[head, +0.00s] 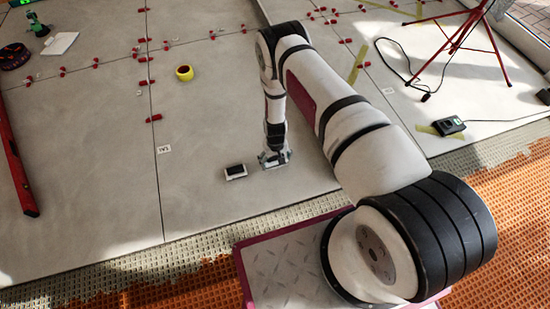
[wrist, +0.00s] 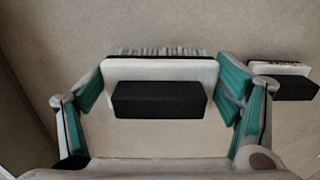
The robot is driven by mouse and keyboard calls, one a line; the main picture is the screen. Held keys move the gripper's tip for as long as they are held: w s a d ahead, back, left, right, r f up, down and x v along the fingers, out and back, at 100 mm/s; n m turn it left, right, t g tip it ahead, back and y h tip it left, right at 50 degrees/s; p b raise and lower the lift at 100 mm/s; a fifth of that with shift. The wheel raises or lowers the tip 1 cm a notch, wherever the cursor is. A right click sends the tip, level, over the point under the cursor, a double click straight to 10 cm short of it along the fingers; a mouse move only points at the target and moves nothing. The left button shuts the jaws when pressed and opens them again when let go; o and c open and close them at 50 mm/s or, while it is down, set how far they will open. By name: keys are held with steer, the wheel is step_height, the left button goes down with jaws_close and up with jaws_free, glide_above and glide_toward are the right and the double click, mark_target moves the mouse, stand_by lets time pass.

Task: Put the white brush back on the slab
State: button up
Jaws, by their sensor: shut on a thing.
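The white brush (wrist: 160,69) is between the teal-padded fingers of my gripper (wrist: 162,88) in the wrist view. It has a white block, a black grip bar and a row of bristles along its far edge. My gripper is shut on its two short ends. In the head view my gripper (head: 274,159) is low over the grey slab (head: 205,200), near its front edge, and mostly hides the brush. Whether the brush touches the slab I cannot tell.
A black-and-white block (head: 235,172) lies just left of my gripper; it also shows at the right of the wrist view (wrist: 284,86). A red tripod (head: 478,35) stands at the back right.

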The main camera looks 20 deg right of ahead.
steer(key=w, duration=0.1)
steer(key=w+b, duration=0.1)
steer(key=w, duration=0.1)
steer(key=w+d, duration=0.1)
steer(key=shift+w+f+b, duration=0.2)
steer(key=shift+f+b, duration=0.05)
steer(key=shift+b, duration=0.05)
steer(key=shift+w+d+f+b, duration=0.1)
steer(key=shift+f+b, duration=1)
steer(key=shift+f, duration=0.6)
steer(key=shift+f, duration=0.15)
steer(key=o, duration=1.8)
